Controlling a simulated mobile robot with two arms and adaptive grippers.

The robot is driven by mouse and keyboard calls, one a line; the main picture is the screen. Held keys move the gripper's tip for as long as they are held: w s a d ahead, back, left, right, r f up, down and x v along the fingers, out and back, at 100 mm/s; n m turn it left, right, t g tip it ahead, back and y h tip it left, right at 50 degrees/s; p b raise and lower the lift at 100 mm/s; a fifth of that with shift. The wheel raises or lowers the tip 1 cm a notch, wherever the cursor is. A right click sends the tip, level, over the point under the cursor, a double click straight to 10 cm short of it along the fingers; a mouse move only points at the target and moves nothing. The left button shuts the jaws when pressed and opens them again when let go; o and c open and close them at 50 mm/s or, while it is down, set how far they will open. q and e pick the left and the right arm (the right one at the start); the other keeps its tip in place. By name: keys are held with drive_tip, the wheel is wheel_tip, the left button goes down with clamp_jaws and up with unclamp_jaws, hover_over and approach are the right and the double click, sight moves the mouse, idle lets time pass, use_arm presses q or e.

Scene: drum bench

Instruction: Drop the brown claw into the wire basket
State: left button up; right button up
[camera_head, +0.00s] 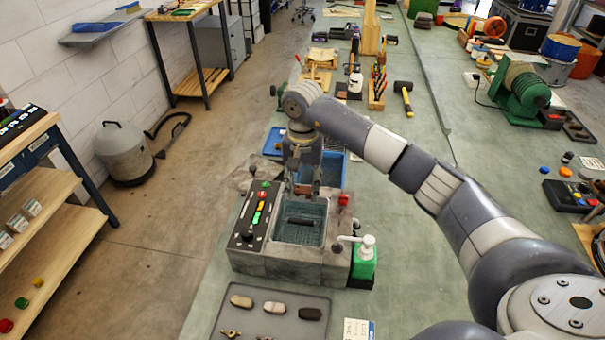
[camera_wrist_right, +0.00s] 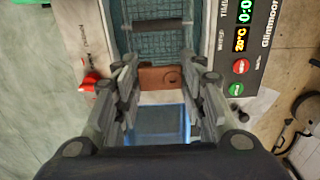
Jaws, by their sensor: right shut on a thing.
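My right gripper (camera_head: 303,182) is over the far end of the grey washer unit. It is shut on the brown claw (camera_wrist_right: 160,78), a flat brown piece that shows between the fingers in the wrist view. In the head view the claw is mostly hidden by the fingers. The wire basket (camera_head: 299,235) is a greyish-blue mesh in the washer's open tank, with a dark bar across it. In the wrist view the basket (camera_wrist_right: 160,45) lies just beyond the claw, which looks close to the basket's far edge. I cannot tell the height between them. My left gripper is not in view.
A control panel (camera_head: 255,215) with buttons runs along the washer's left side. A green bottle (camera_head: 364,260) stands at its right corner. A blue bin (camera_head: 333,172) is behind the washer. A grey tray (camera_head: 270,317) with several small parts lies in front.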

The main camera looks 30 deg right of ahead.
drive_tip(key=shift+s+a+f+b, duration=0.2)
drive_tip(key=shift+s+f+b, duration=0.1)
drive_tip(key=shift+s+f, duration=0.2)
drive_tip(key=shift+w+f, duration=0.1)
drive_tip(key=shift+f, duration=0.25)
drive_tip(key=shift+w+d+f+b, duration=0.1)
drive_tip(key=shift+w+f+b, duration=0.1)
drive_tip(key=shift+f+b, duration=0.55)
drive_tip(key=shift+f+p, duration=0.15)
drive_tip(key=shift+p, duration=0.15)
drive_tip(key=o, duration=1.1)
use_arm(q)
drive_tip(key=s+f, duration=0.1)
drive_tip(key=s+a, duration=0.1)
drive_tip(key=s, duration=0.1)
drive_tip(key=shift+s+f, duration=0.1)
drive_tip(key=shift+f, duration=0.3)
use_arm(e)
wheel_tip(320, 180, up, 12)
